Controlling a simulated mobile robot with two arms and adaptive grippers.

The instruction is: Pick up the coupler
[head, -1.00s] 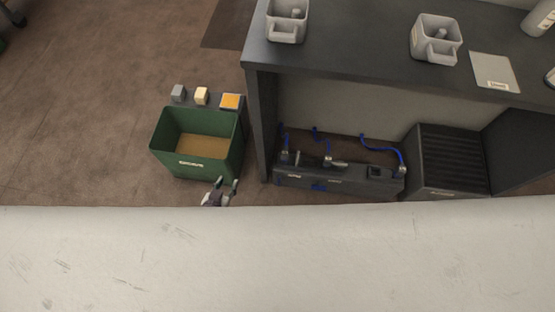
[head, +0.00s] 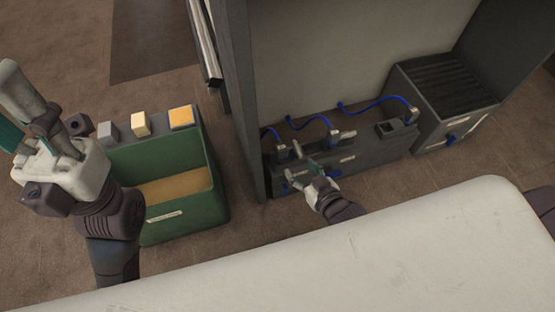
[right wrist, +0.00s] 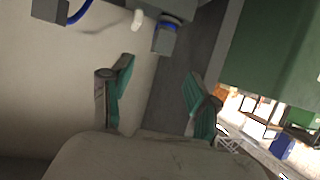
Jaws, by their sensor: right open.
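Small grey fittings sit at the ends of blue hoses on a low dark unit (head: 370,152) in the head view. One fitting (head: 282,151) is at the left, another (head: 335,136) in the middle; I cannot tell which is the coupler. My right gripper (head: 305,172) is at the unit's front left, partly over it. The right wrist view shows its teal-padded fingers (right wrist: 157,97) wide apart with nothing between them. A grey block with a blue part (right wrist: 167,38) lies beyond the fingertips. My left gripper (head: 30,115) is raised at the left edge; its opening is unclear.
A green bin (head: 180,215) stands left of the unit, with small blocks (head: 140,124) along its back. A dark upright panel (head: 240,110) stands between bin and unit. A dark ribbed box (head: 445,100) is at the right. A pale surface (head: 350,255) fills the foreground.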

